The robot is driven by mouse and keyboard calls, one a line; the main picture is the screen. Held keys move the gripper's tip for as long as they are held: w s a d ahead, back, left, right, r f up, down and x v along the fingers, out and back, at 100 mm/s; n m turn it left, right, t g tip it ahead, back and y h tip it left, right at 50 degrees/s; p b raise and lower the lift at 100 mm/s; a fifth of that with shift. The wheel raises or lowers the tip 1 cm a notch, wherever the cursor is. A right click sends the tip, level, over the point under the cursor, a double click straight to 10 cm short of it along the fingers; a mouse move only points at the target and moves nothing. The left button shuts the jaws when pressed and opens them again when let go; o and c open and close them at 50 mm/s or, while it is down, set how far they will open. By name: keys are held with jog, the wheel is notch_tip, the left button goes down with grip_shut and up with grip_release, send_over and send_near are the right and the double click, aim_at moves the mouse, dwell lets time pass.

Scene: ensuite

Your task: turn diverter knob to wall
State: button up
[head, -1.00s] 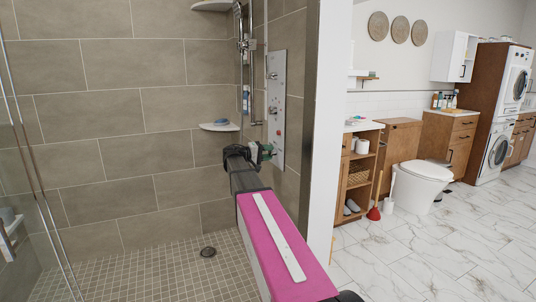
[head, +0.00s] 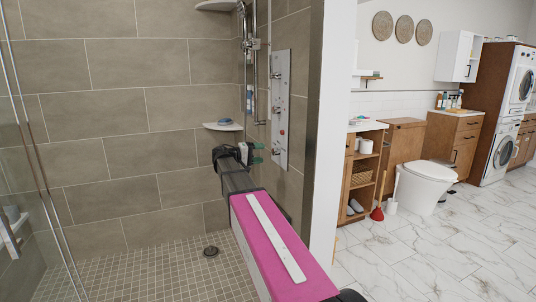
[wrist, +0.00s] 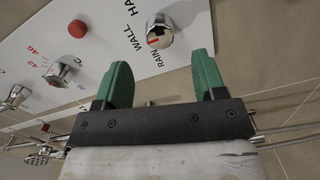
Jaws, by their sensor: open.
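The diverter knob (wrist: 160,28) is a chrome knob on the white shower panel (wrist: 60,45), with HAND, WALL and RAIN printed around it. A red mark shows on the knob's lower side in the wrist view, toward the RAIN lettering. My gripper (wrist: 161,66) has green fingers, open and empty, spread below the knob, with the knob beyond their tips and apparently untouched. In the head view my gripper (head: 259,153) is left of the lower part of the panel (head: 283,85). The knob is too small there to read its setting.
The panel also carries a red button (wrist: 77,28) and a chrome temperature knob (wrist: 59,74). A glass shower edge stands at left. The tiled shower floor (head: 165,270) is largely clear.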

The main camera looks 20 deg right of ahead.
jog(key=a, duration=0.4)
jog(key=shift+a+r, duration=0.1)
jog(key=shift+a, duration=0.3)
jog(key=s+f+n+y, duration=0.1)
jog(key=s+f+y, duration=0.25)
jog(key=f, duration=0.45)
jog(key=s+f+n+y, duration=0.1)
jog(key=s+f+y, duration=0.1)
jog(key=s+f, duration=0.35)
jog(key=s+a+f+y, duration=0.6)
jog(key=s+f, duration=0.2)
jog(key=f, duration=0.3)
jog(key=s+a+f+y, duration=0.6)
jog(key=s+f, duration=0.3)
jog(key=f, duration=0.3)
jog(key=shift+s+a, duration=0.25)
jog(key=shift+a, duration=0.5)
jog(key=shift+f, duration=0.1)
jog(key=shift+c, duration=0.3)
